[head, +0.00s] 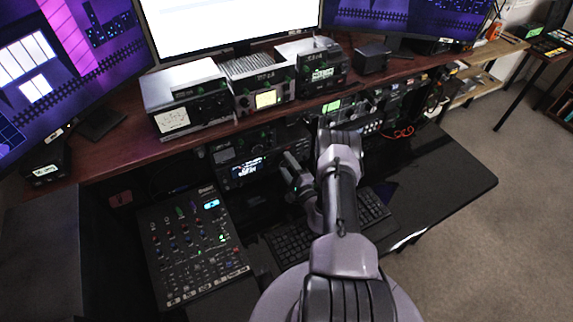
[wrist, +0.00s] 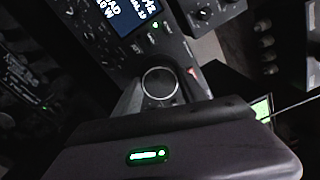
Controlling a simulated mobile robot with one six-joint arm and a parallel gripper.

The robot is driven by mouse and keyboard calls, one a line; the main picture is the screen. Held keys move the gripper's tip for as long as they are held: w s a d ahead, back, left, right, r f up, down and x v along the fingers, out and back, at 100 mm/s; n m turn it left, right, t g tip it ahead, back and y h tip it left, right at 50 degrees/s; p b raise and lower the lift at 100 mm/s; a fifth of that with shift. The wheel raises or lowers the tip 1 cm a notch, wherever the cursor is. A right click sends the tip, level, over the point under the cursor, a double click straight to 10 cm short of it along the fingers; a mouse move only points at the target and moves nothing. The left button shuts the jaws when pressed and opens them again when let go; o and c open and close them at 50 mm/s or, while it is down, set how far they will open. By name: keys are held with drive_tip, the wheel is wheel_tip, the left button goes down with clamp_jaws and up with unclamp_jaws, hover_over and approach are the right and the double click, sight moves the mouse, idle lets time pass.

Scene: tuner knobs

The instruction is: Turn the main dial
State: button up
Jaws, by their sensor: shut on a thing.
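The main dial (wrist: 160,84), a round dark knob with a pale rim, sits on the black radio's front panel. It shows in the middle of the wrist view, just beyond the gripper's wide body. My gripper (head: 290,162) is at the radio's front in the head view and is shut on the dial, with a finger on either side of it. The radio (head: 247,168) has a small lit screen, which also shows at the top of the wrist view (wrist: 125,15). In the head view my gripper and arm hide the dial.
A mixer (head: 195,245) lies at the lower left and a keyboard (head: 290,243) lies below my arm. More radio gear (head: 185,100) stands on the wooden shelf above. Other knobs (wrist: 204,14) are close by at the upper right of the wrist view.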

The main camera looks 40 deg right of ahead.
drive_tip(key=o, duration=1.4)
drive_tip(key=shift+c, duration=0.2)
drive_tip(key=p+v, duration=0.3)
drive_tip(key=v, duration=1.4)
drive_tip(key=shift+s, duration=0.25)
